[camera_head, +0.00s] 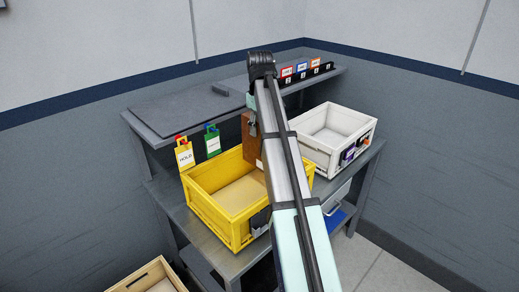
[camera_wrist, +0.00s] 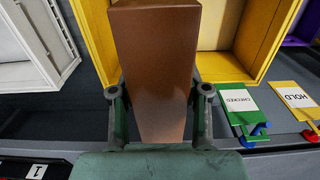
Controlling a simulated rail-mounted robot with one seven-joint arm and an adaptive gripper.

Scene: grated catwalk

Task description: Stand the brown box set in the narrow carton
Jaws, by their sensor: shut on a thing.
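A tall brown box (camera_head: 248,142) hangs upright over the back right of the yellow crate (camera_head: 212,212), partly hidden by my arm. In the wrist view the brown box (camera_wrist: 156,65) fills the middle, with my gripper (camera_wrist: 160,98) shut on its two sides. My gripper (camera_head: 251,116) is mostly hidden behind my arm in the head view. The yellow crate's beige floor shows to the left of my arm. I cannot tell whether the box's lower end touches the crate. I cannot make out a narrow carton in either view.
A white crate (camera_head: 324,138) stands right of my arm. Yellow HOLD (camera_head: 185,155) and green CHECKED (camera_head: 213,142) tags stand behind the yellow crate. A black rack (camera_head: 308,75) of coloured cards sits on the upper shelf. A wooden crate (camera_head: 150,276) is at the lower left.

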